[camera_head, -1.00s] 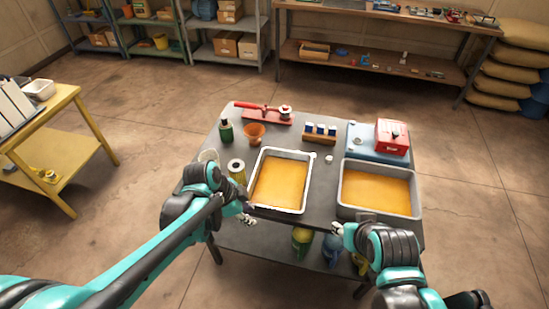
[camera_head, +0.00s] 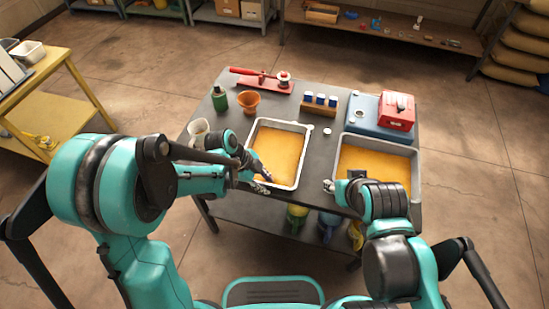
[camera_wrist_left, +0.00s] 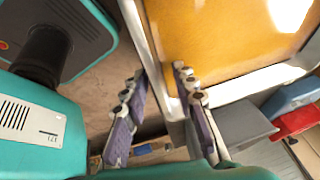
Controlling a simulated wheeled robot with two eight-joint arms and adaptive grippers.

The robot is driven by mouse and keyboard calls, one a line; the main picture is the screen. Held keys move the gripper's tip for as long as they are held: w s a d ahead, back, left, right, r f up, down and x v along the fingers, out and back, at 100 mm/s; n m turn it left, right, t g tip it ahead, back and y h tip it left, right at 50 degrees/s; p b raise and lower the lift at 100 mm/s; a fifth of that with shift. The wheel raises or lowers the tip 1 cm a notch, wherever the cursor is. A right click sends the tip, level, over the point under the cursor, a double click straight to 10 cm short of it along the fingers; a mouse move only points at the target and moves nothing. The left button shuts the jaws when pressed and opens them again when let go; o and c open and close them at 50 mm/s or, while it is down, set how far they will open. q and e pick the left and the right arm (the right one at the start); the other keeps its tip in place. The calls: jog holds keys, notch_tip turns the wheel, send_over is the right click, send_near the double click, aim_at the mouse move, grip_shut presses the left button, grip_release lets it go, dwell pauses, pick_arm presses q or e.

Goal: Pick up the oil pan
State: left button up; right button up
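Two metal pans of amber oil sit on the dark table: a left pan (camera_head: 305,151) and a right pan (camera_head: 417,165). My left gripper (camera_head: 257,178) is at the left pan's near-left side. In the left wrist view, its two fingers (camera_wrist_left: 158,92) are spread, with one over the pan's edge and the other outside it. The pan's rim (camera_wrist_left: 153,50) shows between them; I cannot tell whether they touch it. My right gripper (camera_head: 329,186) is by the right pan's near-left corner, its fingers too small to read.
A green bottle (camera_head: 219,99), orange funnel (camera_head: 248,102), red tool (camera_head: 262,80), and blue-capped bottles in a holder (camera_head: 319,104) stand behind the left pan. A red box (camera_head: 397,111) sits on a blue case behind the right pan. A white cup (camera_head: 199,130) is left of my left gripper.

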pick_arm(q)
grip_shut()
